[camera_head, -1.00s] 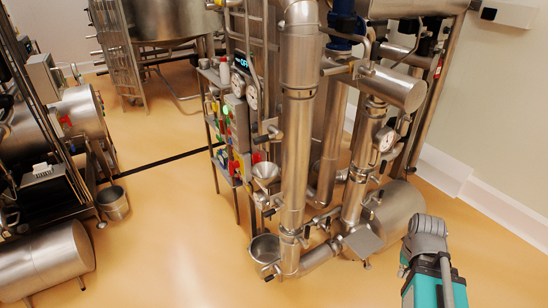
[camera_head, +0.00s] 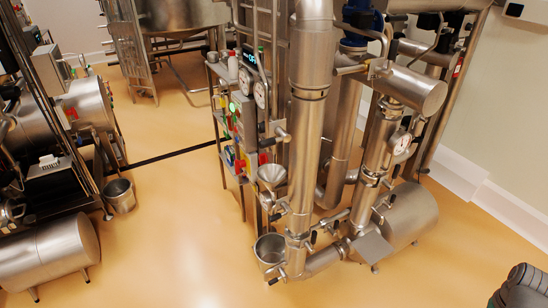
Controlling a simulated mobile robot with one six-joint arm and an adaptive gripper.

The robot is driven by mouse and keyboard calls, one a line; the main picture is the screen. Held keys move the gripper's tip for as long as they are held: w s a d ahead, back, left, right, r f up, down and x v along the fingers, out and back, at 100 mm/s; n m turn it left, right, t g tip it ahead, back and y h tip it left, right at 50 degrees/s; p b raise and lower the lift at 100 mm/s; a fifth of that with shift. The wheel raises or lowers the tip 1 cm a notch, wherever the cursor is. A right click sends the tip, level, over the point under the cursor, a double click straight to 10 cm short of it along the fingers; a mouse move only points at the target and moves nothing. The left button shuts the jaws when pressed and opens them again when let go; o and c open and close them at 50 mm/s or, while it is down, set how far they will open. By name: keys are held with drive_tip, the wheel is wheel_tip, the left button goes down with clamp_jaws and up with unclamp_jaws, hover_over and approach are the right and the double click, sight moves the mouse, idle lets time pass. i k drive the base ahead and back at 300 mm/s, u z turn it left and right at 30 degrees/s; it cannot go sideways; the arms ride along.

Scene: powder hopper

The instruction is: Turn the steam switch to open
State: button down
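My gripper is not in view. Only a dark ribbed part of my arm shows in the bottom right corner, far from the panel.
The vertical pipe (camera_head: 309,120) stands close right of the panel. A steel tank (camera_head: 45,258) lies at lower left, near another bucket (camera_head: 120,195). Open orange floor (camera_head: 170,235) lies between.

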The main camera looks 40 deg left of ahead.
sight(263, 159)
drive_tip(key=k, duration=1)
drive_tip(key=u, duration=1.45)
drive_tip(key=i, duration=1)
